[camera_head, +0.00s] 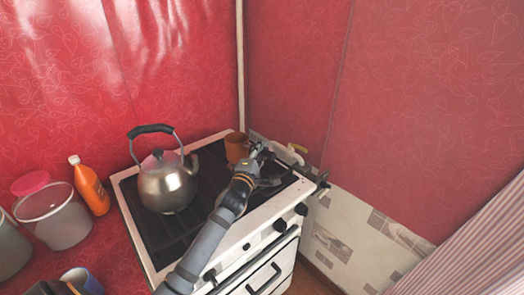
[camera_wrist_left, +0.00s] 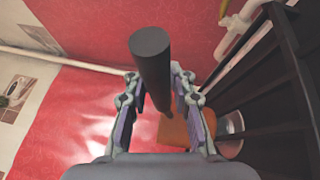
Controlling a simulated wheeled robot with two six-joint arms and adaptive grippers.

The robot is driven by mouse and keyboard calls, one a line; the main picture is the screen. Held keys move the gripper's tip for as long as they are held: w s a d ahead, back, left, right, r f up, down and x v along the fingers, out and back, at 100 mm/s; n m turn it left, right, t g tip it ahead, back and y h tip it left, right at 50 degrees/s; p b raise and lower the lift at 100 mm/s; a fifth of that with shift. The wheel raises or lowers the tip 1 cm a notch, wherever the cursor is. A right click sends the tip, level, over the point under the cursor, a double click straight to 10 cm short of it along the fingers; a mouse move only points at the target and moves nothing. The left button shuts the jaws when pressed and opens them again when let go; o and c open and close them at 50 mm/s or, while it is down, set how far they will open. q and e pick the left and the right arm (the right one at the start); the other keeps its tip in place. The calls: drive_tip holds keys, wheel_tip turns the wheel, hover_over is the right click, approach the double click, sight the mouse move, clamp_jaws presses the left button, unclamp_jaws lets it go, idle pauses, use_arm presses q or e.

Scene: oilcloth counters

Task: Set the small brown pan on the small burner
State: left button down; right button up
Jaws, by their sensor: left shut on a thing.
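The small brown pan (camera_head: 236,146) is at the back of the white stove, partly hidden by my left gripper (camera_head: 258,153). In the left wrist view, my left gripper (camera_wrist_left: 157,90) is shut on the pan's dark round handle (camera_wrist_left: 150,58), and the brown pan body (camera_wrist_left: 174,132) shows beyond the fingers. I cannot tell whether the pan touches the black grate or hangs just above it. The small burner cannot be made out under the grate, pan and arm.
A steel kettle (camera_head: 167,185) stands on the left of the stove. An orange bottle (camera_head: 89,186) and a bucket (camera_head: 52,216) stand on the red counter to the left. Pipes (camera_head: 297,152) run close behind the gripper, by the red wall. The grate's front left is clear.

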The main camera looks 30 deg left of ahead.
use_arm(q)
drive_tip(key=c, duration=1)
unclamp_jaws()
drive_tip(key=shift+r, duration=0.15)
drive_tip(key=shift+c, duration=0.2)
drive_tip(key=shift+f, duration=0.25)
drive_tip(key=s+d+f, duration=0.1)
drive_tip(key=s, duration=1.1)
drive_tip(key=shift+d, duration=0.1)
